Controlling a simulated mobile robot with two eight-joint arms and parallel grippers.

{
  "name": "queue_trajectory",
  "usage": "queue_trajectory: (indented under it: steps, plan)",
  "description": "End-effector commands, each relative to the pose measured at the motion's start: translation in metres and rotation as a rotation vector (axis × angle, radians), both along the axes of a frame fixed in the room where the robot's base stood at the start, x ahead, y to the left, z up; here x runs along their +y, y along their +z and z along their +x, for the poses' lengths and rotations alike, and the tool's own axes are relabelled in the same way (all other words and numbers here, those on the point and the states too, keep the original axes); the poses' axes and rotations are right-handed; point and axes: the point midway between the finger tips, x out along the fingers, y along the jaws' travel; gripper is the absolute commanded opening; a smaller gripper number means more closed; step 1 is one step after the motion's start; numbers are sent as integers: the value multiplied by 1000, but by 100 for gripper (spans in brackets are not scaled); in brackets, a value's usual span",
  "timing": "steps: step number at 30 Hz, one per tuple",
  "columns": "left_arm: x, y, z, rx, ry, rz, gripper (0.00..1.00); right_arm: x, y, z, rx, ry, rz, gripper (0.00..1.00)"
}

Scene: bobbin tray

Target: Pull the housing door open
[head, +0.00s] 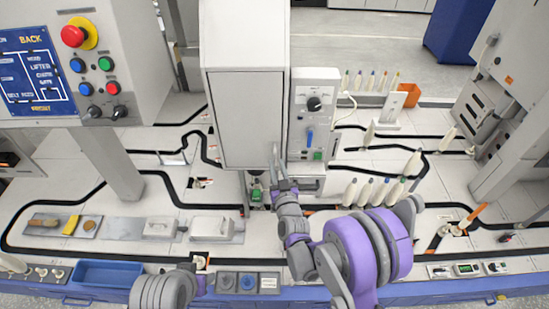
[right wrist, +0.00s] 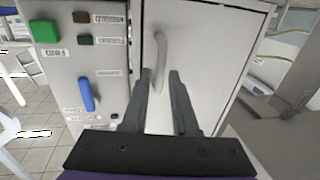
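The grey housing (head: 245,40) stands at the centre of the bench. Its flat front door (head: 238,125) looks shut; it also fills the middle of the right wrist view (right wrist: 210,50). A pale curved handle (right wrist: 161,55) is on the door, near the edge beside the control panel. My right gripper (head: 278,160) is at the lower right of the door. In the right wrist view its two fingers (right wrist: 161,78) are apart, with the lower part of the handle between or just beyond their tips. Contact cannot be told. My left gripper is not in view.
A control panel (head: 314,105) with a dial and blue lever adjoins the housing on the right. Several pale bobbins (head: 368,192) stand to the right. A red-button console (head: 110,50) is at the left. A blue tray (head: 108,273) lies at the front left.

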Motion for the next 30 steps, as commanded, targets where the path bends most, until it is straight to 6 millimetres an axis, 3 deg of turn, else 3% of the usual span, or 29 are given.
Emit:
queue_trajectory:
  steps: [6,18,23,30]
  plan:
    - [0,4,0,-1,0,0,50,6,0,29,0,0,1,27]
    - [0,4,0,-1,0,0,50,7,0,36,1,0,1,27]
    - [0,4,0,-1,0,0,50,7,0,36,1,0,1,0]
    - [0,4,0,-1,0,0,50,7,0,36,1,0,1,0]
